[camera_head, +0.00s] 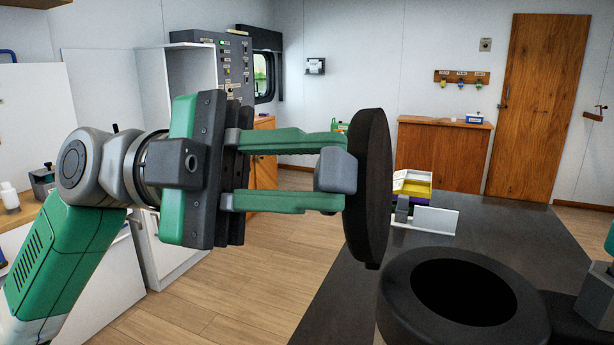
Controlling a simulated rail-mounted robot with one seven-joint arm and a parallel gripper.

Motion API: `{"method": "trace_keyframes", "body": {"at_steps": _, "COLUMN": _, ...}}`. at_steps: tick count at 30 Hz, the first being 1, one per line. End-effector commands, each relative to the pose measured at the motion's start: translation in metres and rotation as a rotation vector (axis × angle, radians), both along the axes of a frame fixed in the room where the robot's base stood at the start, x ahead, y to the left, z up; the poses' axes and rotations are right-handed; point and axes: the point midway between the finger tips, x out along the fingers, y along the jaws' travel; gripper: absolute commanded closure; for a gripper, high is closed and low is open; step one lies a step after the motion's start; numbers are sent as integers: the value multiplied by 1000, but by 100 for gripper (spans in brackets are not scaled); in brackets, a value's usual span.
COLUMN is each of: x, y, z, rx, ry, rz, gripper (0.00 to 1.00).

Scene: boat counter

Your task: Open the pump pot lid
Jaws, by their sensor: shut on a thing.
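My gripper (330,172) has green fingers and is shut on the grey knob (336,170) of a round black lid (373,188). The lid stands on edge, tilted close to vertical, in the air. The dark round pump pot (395,308) stands at the lower right with its round opening uncovered and its inside black. The lid is up and to the left of the pot's opening, apart from it. The lid's far face is hidden.
The dark counter (515,222) holds a yellow and white box (412,184) and a white panel (432,219) behind the pot. A grey and green object (597,290) stands at the right edge. Wooden floor (270,270) lies left of the counter.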

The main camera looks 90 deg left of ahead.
Motion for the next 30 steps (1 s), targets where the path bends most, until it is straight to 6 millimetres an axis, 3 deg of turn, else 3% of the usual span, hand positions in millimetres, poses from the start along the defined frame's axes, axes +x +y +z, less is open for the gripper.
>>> {"method": "trace_keyframes", "body": {"at_steps": 9, "x": 0, "y": -1, "z": 0, "rx": -1, "ry": 0, "rz": -2, "gripper": 100}}
{"method": "trace_keyframes", "body": {"at_steps": 10, "x": 0, "y": -1, "z": 0, "rx": -1, "ry": 0, "rz": -2, "gripper": 71}}
{"method": "trace_keyframes", "body": {"at_steps": 13, "x": 0, "y": -1, "z": 0, "rx": -1, "ry": 1, "rz": -1, "gripper": 55}}
{"method": "trace_keyframes", "body": {"at_steps": 22, "x": -4, "y": 2, "z": 0, "rx": -1, "ry": 1, "rz": 1, "gripper": 55}}
{"method": "trace_keyframes", "body": {"at_steps": 30, "x": -50, "y": 24, "z": -6, "rx": -2, "ry": -1, "rz": 2, "gripper": 55}}
